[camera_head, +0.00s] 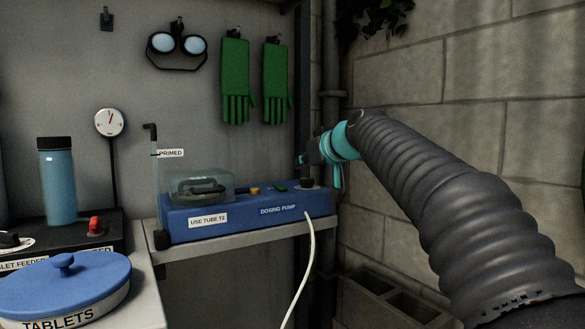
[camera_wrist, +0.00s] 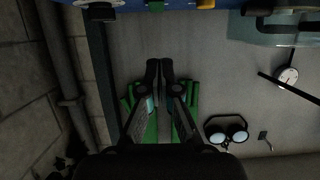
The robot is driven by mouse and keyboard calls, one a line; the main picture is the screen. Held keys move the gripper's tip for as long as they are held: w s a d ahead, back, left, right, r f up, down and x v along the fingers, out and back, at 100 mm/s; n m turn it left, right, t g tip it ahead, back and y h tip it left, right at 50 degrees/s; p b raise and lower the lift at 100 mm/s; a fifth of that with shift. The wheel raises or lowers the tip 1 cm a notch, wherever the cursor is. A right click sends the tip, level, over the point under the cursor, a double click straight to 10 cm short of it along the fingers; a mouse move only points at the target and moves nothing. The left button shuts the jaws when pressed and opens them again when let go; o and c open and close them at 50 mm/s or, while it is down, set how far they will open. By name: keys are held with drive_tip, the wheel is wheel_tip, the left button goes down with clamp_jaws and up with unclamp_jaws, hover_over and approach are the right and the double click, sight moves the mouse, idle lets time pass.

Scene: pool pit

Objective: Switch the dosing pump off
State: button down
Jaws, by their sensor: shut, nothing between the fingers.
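The blue dosing pump (camera_head: 245,215) sits on a grey shelf, labelled "DOSING PUMP" and "USE TUBE T2". Its top carries a clear dome (camera_head: 195,186), a yellow button (camera_head: 253,190), a green switch-like part (camera_head: 279,187) and a dark knob (camera_head: 308,183) at the right end. Which way any control is set is too small to tell. My gripper (camera_head: 303,160) is shut and empty, above the pump's right end, apparently clear of it. In the wrist view my gripper (camera_wrist: 160,64) points toward the pump (camera_wrist: 170,4), whose edge shows at the top with the dark knob (camera_wrist: 100,11).
Green gloves (camera_head: 236,80) and goggles (camera_head: 177,47) hang on the wall behind. A white tube (camera_head: 303,270) hangs from the pump's front. A blue-lidded tablets tub (camera_head: 65,283), a bottle (camera_head: 58,185) and a feeder with a red switch (camera_head: 95,226) stand left. A block wall is right.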

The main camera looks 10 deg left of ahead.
drive_tip(key=shift+f+v, duration=0.25)
drive_tip(key=shift+v, duration=0.8)
